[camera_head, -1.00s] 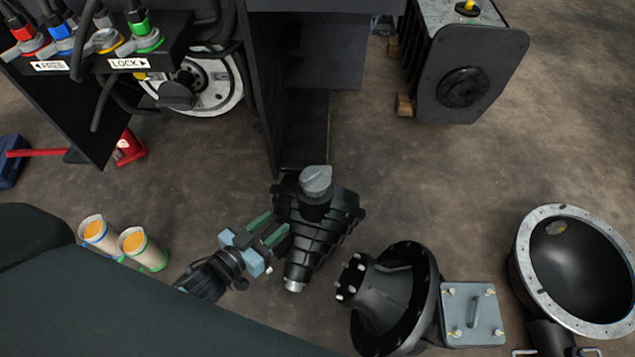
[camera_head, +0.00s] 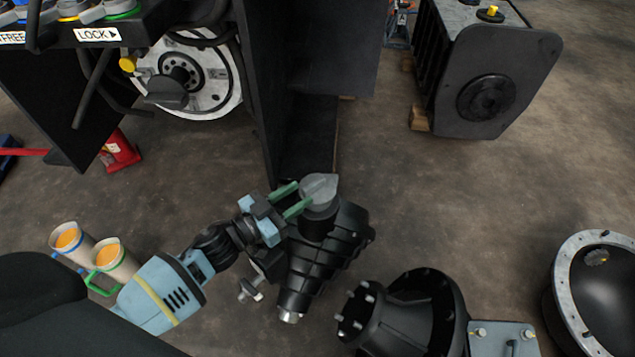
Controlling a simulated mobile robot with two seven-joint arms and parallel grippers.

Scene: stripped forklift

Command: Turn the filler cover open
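The filler cover (camera_head: 320,188) is a grey cap with a raised grip and a pointed right side. It sits on the neck at the top of a black ribbed housing (camera_head: 325,248), which stands on the floor at the centre. My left gripper (camera_head: 301,195) has two green fingers, spread apart with a gap between them. The fingertips are at the left edge of the cover; I cannot tell whether they touch it. Nothing is held between them. My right gripper is not in view.
Two cups (camera_head: 117,262) with orange contents stand at lower left by my arm. A black flanged part (camera_head: 415,310) is right of the housing, and a large round bowl-like casing (camera_head: 568,290) is at far right. A dark upright panel (camera_head: 255,90) rises behind the cover.

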